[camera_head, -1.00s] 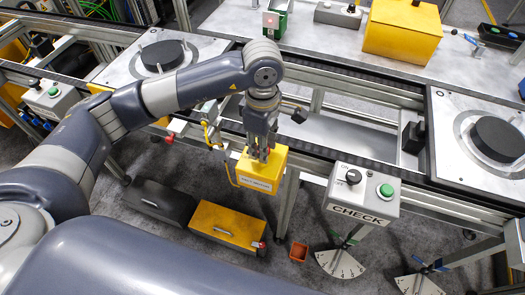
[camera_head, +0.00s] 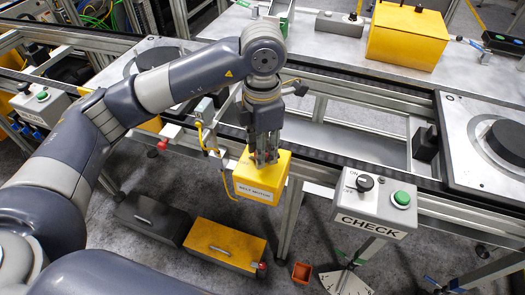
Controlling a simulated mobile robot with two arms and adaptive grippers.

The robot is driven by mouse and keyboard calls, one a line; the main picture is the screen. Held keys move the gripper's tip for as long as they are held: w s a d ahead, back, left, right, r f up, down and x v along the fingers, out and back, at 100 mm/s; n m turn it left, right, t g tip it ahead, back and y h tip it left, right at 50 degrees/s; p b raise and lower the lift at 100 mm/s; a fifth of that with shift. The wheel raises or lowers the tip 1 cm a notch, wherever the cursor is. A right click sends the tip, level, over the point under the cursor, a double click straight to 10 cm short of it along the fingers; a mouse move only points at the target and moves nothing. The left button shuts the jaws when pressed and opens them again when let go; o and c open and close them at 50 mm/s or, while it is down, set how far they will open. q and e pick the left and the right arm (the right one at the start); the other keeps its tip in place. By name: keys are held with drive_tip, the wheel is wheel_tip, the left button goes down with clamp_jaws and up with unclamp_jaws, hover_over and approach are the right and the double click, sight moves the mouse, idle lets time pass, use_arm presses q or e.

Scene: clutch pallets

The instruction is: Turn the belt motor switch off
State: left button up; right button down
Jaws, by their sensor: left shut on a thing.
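The yellow box labelled BELT MOTOR (camera_head: 254,190) is fixed at the front of the conveyor frame, near the middle of the head view. My left gripper (camera_head: 264,158) points down at the top of this box, with its fingers close together. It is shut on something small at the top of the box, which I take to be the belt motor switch. The fingers hide the switch, so its position cannot be read. My right gripper is out of view.
A grey CHECK box (camera_head: 376,211) with a black knob and a green button stands to the right. A black case (camera_head: 152,218) and a yellow case (camera_head: 225,246) lie on the floor below. The conveyor rails (camera_head: 350,153) run behind the yellow box.

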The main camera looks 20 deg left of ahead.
use_arm(q)
drive_tip(key=shift+r+n, duration=0.1)
drive_tip(key=shift+n, duration=0.3)
drive_tip(key=shift+w, duration=0.1)
drive_tip(key=o, duration=1.1)
wheel_tip(320, 180, up, 12)
drive_tip(key=shift+f, duration=0.1)
idle(0.4)
